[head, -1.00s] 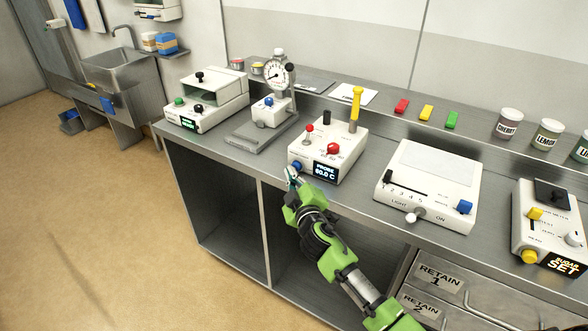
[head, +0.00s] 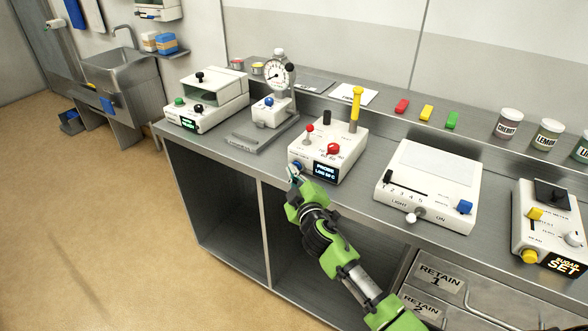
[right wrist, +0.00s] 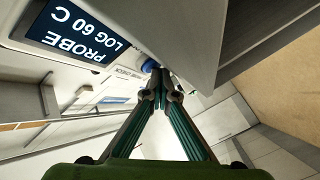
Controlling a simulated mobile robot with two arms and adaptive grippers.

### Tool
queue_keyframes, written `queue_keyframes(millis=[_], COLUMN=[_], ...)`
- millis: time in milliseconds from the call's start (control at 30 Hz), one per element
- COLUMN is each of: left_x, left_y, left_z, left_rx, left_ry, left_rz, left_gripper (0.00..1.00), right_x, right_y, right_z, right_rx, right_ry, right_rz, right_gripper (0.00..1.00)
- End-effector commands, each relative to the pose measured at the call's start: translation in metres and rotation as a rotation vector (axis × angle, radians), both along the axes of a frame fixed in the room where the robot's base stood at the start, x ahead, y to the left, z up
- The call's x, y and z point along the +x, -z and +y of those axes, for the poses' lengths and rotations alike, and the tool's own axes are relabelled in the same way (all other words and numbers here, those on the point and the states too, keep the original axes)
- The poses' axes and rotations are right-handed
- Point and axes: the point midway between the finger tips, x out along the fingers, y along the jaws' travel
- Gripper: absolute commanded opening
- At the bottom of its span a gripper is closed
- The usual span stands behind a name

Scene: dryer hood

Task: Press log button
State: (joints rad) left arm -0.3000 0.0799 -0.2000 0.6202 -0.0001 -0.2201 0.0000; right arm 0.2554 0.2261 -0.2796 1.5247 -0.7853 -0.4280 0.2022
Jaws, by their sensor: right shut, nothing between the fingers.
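The white probe box (head: 338,139) stands on the steel counter. Its display (head: 325,172) reads "PROBE LOG 60 C", and the display also shows in the right wrist view (right wrist: 72,35). A blue button (right wrist: 148,65) sits on the box's front beside the display. In the head view the blue button (head: 297,164) shows just above my gripper. My right gripper (head: 293,174) is shut and empty. In the right wrist view its fingertips (right wrist: 162,82) are at the blue button; I cannot tell for sure whether they touch it. My left gripper is not in view.
A dial gauge stand (head: 270,105) is left of the probe box. A white light box (head: 430,183) stands to its right. A yellow-handled probe (head: 356,105) stands upright at the box's back. Open shelf space lies below the counter edge.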

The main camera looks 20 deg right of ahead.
Motion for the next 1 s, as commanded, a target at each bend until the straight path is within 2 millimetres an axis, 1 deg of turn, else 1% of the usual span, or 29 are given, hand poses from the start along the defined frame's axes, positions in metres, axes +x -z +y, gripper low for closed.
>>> queue_keyframes(millis=[167,567,867,1000], left_x=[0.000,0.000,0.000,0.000], left_y=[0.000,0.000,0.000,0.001], left_z=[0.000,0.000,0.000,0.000], left_rx=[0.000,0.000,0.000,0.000], left_ry=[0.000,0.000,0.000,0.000], left_rz=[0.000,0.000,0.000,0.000], left_gripper=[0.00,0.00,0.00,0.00], right_x=[-0.001,-0.015,-0.016,-0.020], right_y=[0.000,0.001,0.001,0.001], right_z=[0.000,0.017,0.019,0.024], right_rx=[0.000,-0.001,-0.001,0.002], right_ry=[0.003,0.002,0.001,-0.001], right_rz=[0.000,0.002,0.001,0.001], right_gripper=[0.00,0.00,0.00,0.00])
